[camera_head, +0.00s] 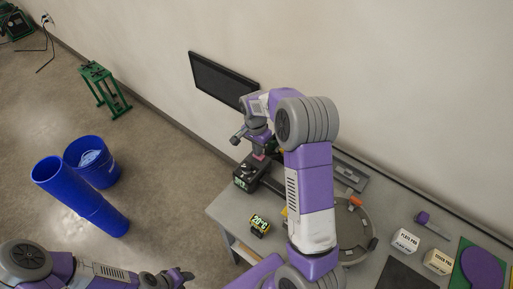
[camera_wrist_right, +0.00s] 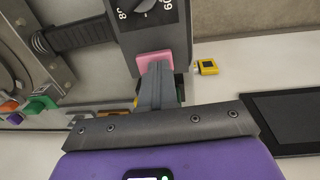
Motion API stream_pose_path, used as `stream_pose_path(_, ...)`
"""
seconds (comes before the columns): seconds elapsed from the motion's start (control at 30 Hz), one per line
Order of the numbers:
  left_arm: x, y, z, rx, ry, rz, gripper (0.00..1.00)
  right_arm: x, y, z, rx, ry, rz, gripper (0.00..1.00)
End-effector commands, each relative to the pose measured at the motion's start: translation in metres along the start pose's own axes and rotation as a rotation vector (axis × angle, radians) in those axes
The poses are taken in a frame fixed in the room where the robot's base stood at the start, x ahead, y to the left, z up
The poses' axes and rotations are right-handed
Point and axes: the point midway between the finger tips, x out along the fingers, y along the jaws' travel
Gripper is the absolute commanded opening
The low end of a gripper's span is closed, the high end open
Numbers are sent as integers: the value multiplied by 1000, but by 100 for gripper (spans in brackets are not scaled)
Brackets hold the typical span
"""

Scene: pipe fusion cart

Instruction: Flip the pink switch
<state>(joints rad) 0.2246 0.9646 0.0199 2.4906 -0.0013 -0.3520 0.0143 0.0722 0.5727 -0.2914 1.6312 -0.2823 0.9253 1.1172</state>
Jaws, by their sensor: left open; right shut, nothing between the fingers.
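The pink switch (camera_wrist_right: 154,57) is on the end of a dark box (camera_wrist_right: 178,30) with a dial, in the right wrist view. In the head view a bit of pink (camera_head: 258,157) shows on the dark box (camera_head: 246,176) at the cart's far left corner. My right gripper (camera_wrist_right: 158,72) is shut and empty, its fingertips at the pink switch's lower edge. They overlap it in the picture; I cannot tell whether they touch. My right gripper (camera_head: 259,140) is partly hidden by its arm in the head view. My left gripper (camera_head: 178,277) is open at the bottom edge, away from the cart.
A black screen (camera_head: 222,80) is on the wall behind.

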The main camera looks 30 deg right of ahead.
Motion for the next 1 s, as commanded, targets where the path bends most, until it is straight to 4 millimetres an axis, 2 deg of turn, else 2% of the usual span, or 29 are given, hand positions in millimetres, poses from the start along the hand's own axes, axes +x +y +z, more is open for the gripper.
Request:
stream_pose_path(0.03,1,0,0,0,0,0,43,10,12,2,2,-13,35,0)
stream_pose_path(0.1,1,0,0,0,0,0,43,10,14,2,2,-13,37,0)
stream_pose_path(0.4,0,0,0,0,0,0,43,10,16,0,4,-13,40,0)
stream_pose_path(0.53,-5,2,0,0,0,0,43,2,16,0,4,-11,39,0)
stream_pose_path(0.67,-18,7,1,0,0,0,43,-18,14,0,4,-7,29,0)
stream_pose_path(0.8,-37,14,2,0,0,0,43,-47,11,1,4,-2,14,0)
stream_pose_path(1.0,-29,11,1,0,0,0,43,-92,9,0,5,1,7,0)
